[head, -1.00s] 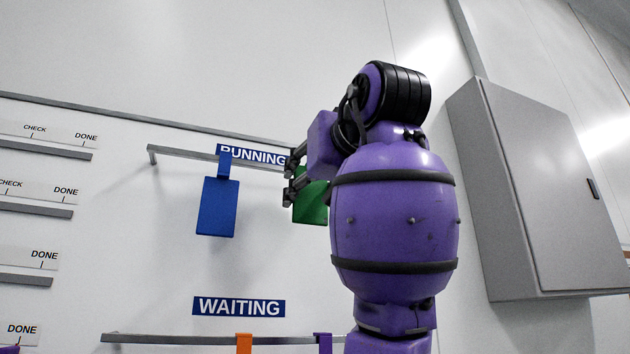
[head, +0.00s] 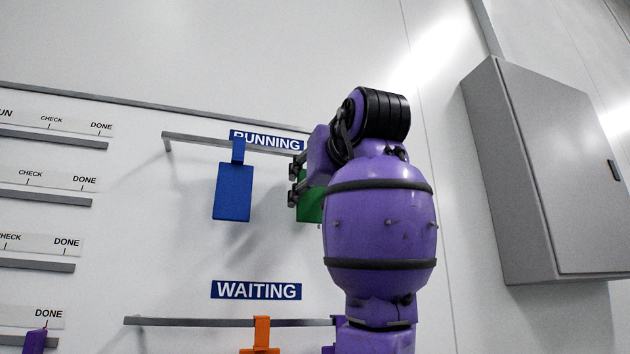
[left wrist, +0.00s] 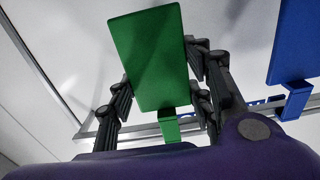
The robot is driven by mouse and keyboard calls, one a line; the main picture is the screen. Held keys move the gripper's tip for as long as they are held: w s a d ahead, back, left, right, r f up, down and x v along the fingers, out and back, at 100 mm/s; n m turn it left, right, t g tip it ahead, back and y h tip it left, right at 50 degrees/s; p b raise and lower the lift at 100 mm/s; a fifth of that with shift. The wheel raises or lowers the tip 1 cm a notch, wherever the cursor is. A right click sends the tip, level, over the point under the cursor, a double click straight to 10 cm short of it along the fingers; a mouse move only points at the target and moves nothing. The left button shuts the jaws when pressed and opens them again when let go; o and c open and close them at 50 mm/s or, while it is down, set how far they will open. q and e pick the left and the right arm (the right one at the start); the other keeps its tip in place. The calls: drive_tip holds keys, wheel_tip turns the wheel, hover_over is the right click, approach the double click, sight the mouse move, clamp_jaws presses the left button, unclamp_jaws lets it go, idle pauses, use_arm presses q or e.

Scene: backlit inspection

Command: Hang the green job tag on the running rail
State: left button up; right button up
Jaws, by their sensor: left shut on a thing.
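The green job tag (head: 311,205) shows partly behind my left arm in the head view, and its plate fills the upper middle of the left wrist view (left wrist: 150,60). My left gripper (head: 297,182) is shut on the tag, with fingers on both sides of it. The running rail (head: 200,140) is a thin grey bar under the RUNNING sign; its right end is hidden behind my arm. In the left wrist view the tag's narrow hook (left wrist: 170,130) overlaps the rail; I cannot tell whether it touches. My right gripper is not in view.
A blue tag (head: 233,192) hangs on the running rail left of my gripper. Below, the waiting rail (head: 190,322) carries an orange tag (head: 262,335) and a purple one. A grey cabinet (head: 545,170) stands out at the right. The rail left of the blue tag is bare.

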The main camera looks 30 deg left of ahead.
use_arm(q)
drive_tip(key=shift+f, duration=0.2)
drive_tip(key=o, duration=1.1)
drive_tip(key=shift+c, duration=0.2)
drive_tip(key=v, duration=1.2)
